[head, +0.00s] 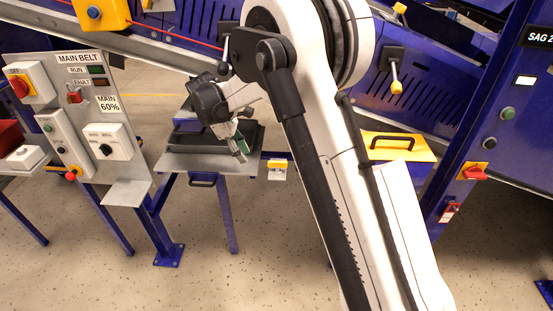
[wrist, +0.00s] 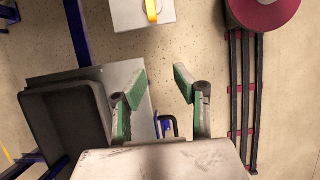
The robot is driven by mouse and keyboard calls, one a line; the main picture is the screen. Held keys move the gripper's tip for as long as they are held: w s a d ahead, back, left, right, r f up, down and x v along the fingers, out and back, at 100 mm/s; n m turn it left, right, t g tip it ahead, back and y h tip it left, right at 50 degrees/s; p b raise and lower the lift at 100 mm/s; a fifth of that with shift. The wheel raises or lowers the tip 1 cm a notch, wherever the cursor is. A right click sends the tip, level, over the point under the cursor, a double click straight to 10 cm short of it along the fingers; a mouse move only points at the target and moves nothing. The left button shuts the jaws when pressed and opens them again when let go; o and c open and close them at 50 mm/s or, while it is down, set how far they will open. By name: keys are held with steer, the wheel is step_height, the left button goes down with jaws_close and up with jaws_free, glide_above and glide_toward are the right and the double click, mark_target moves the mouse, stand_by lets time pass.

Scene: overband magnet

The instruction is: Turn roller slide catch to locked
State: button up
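My gripper (head: 238,148) hangs in front of a grey tray-like plate (head: 190,163) in the head view, pointing down. In the wrist view my gripper (wrist: 160,84) shows two green-padded fingers, spread apart with nothing between them. A black U-shaped handle with a blue part (wrist: 166,126) lies below and beyond the fingers, partly hidden by my gripper. A black handle (head: 203,181) also hangs under the plate's front edge. A small yellow-and-white fitting (head: 277,169) sits right of the plate. No part is clearly marked as the roller slide catch, and I cannot tell its position.
A black tray (wrist: 68,125) lies left of the fingers in the wrist view. A white block with a yellow strip (wrist: 143,12) is at the top, and a dark red round part (wrist: 262,10) at upper right.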

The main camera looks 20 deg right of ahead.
mark_target(277, 162)
steer(key=s+d, duration=0.1)
steer(key=d, duration=0.2)
steer(key=s+d, duration=0.1)
steer(key=d, duration=0.2)
steer(key=s+d+p, duration=0.1)
steer(key=d, duration=0.2)
steer(key=shift+d, duration=0.1)
steer(key=shift+x, duration=0.9)
steer(key=shift+d+f, duration=0.2)
steer(key=shift+f, duration=0.35)
steer(key=shift+s, duration=0.1)
steer(key=shift+c, duration=0.5)
jaws_close()
